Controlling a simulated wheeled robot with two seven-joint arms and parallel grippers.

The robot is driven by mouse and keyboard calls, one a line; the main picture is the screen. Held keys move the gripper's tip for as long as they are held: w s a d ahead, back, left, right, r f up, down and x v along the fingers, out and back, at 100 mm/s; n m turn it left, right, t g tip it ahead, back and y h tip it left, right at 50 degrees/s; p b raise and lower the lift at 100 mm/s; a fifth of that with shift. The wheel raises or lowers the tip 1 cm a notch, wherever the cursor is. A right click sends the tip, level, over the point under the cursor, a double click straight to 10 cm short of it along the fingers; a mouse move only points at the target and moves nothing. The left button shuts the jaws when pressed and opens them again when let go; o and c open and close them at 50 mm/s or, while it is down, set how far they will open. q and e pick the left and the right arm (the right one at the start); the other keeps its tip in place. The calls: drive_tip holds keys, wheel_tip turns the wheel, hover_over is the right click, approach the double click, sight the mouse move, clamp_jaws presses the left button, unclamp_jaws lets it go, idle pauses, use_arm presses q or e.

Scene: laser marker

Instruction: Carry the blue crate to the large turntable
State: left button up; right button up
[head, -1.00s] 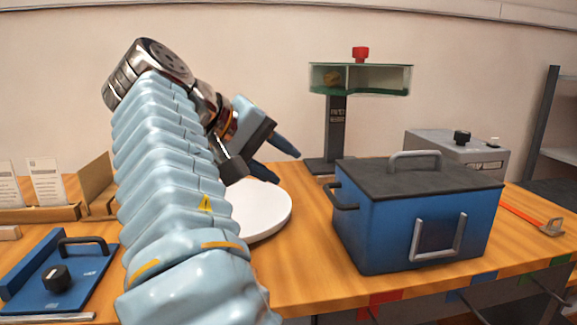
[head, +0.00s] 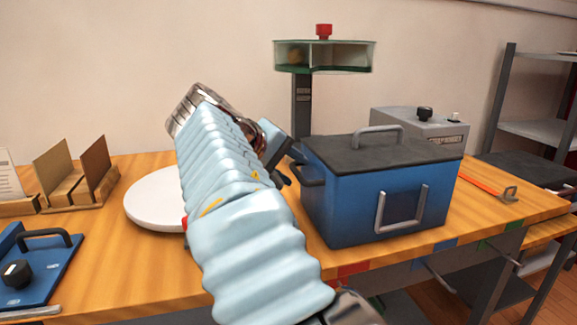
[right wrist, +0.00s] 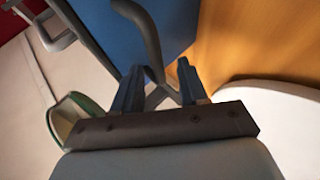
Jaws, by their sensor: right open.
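The blue crate (head: 375,205) stands on the wooden table with a dark lid and a grey top handle. It has a light handle on its front and a dark handle (head: 308,174) on its left side. My right gripper (head: 290,167) is open beside that left handle, partly hidden by my arm. In the right wrist view, a handle (right wrist: 150,35) of the blue crate (right wrist: 105,35) shows just beyond and between the open fingers (right wrist: 160,85); I cannot tell if they touch it. The white turntable (head: 150,202) lies left of the crate, partly behind my arm. My left gripper is out of view.
A stand with a green-edged glass tray (head: 350,56) and red knob rises behind the crate, next to a grey box (head: 400,120). An orange tool (head: 483,187) lies right of the crate. A blue plate with handle (head: 45,265) and a wooden holder (head: 75,200) are at left.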

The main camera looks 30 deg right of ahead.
drive_tip(key=shift+c, duration=0.2)
clamp_jaws()
idle(0.3)
